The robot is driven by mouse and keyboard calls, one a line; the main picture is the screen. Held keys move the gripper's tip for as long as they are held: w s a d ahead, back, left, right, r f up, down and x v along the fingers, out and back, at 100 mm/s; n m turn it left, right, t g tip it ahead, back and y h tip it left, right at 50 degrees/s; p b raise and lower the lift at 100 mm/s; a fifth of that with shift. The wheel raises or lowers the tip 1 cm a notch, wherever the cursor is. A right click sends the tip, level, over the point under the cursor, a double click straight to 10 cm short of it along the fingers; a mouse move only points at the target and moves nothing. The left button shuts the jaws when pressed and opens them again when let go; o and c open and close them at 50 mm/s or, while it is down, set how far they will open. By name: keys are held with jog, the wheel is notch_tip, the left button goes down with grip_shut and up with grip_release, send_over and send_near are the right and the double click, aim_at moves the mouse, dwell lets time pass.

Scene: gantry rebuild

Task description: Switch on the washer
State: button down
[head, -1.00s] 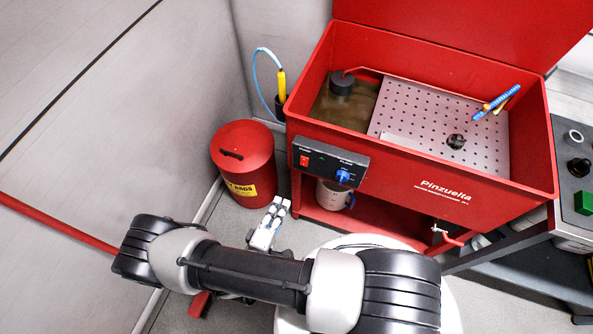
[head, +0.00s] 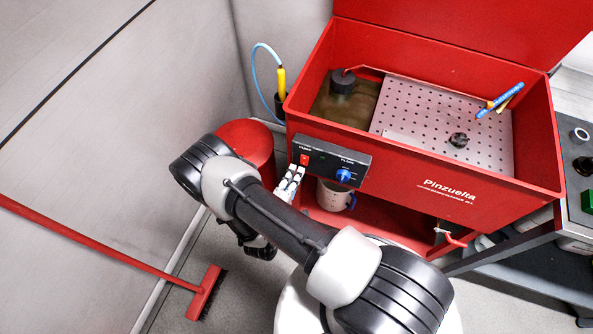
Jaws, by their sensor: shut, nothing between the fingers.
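The washer (head: 400,165) is a red open-topped tub with a perforated tray inside. A dark control box (head: 327,162) sits on its front left corner. The box bears a red switch (head: 304,160) marked "PUMP" and a blue knob (head: 344,175) marked "FLOW". My gripper (head: 296,173) is shut and empty. Its fingertips are just below the red switch, at the lower left edge of the box. I cannot tell whether they touch it. The switch's position is too small to read.
A red bin (head: 247,143) stands left of the washer, partly hidden by my arm. A red broom (head: 205,292) lies at lower left. A metal cup (head: 331,193) stands below the box. A yellow-handled tool with a blue hose (head: 281,82) is at the tub's left.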

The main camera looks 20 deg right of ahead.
jog(key=shift+x, duration=0.85)
